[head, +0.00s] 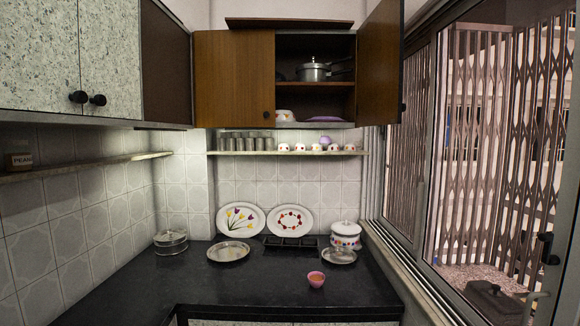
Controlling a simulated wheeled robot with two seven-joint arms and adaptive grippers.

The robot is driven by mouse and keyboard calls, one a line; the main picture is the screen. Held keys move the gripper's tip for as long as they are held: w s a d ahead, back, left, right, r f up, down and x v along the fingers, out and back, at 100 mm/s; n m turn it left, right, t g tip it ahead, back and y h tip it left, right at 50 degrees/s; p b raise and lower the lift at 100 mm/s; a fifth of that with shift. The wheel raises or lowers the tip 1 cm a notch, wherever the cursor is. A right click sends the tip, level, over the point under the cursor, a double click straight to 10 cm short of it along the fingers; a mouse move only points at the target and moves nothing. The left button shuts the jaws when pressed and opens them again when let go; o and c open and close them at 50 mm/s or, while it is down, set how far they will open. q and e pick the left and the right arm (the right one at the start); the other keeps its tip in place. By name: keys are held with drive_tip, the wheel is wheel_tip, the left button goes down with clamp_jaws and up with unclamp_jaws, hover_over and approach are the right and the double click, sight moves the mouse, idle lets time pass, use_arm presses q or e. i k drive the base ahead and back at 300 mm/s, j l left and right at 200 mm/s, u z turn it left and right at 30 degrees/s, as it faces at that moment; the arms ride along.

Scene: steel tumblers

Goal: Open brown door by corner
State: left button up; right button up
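A brown two-door wall cabinet hangs on the back wall. Its left brown door (235,78) looks shut, with a dark round knob (267,115) near its lower right corner. Its right brown door (381,65) stands swung open toward the window, with a dark knob (403,107) near its lower free edge. The open half shows a shelf (315,84) with a steel pot (313,71) on it and a purple item (325,119) at the bottom. Neither of my grippers shows in the head view.
A narrow shelf (230,153) below holds several steel tumblers (240,143) and cups. Speckled cabinet doors (110,55) hang at left. A grilled window fills the right.

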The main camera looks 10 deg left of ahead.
sight(234, 70)
drive_tip(key=i+z, duration=0.25)
drive_tip(key=i, duration=1)
